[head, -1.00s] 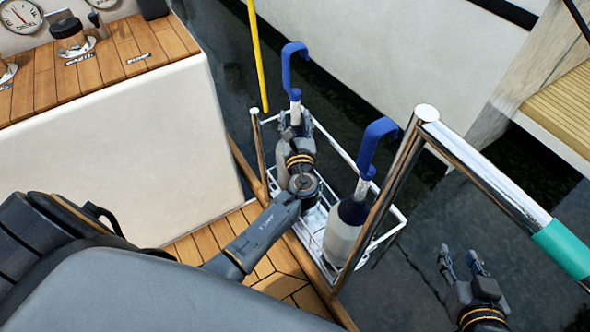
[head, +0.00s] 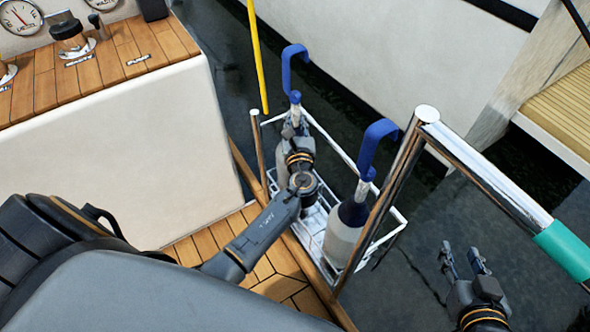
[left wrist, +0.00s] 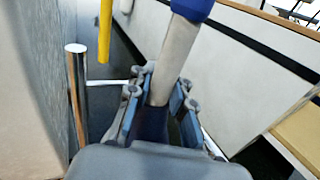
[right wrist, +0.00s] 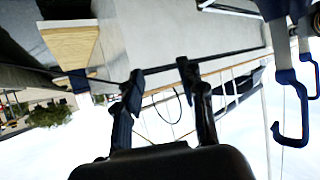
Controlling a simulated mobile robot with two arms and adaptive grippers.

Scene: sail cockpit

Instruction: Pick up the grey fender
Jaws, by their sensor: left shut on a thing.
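The grey fender (head: 281,168) stands upright at the far end of a white wire basket (head: 387,243). It has a pale neck and a blue hook (head: 287,68) on top. My left gripper (head: 295,128) is shut around its neck, below the hook, and hides much of the body. In the left wrist view the pale neck (left wrist: 177,58) rises between the fingers (left wrist: 158,108). My right gripper (head: 464,262) is open and empty, out over the water to the right; its spread fingers also show in the right wrist view (right wrist: 160,85).
A second, whitish fender (head: 343,238) with a dark top and blue hook stands at the near end of the basket. A steel rail (head: 485,180) rises beside it. A yellow pole (head: 257,55) hangs behind. A white cockpit block (head: 120,150) stands left.

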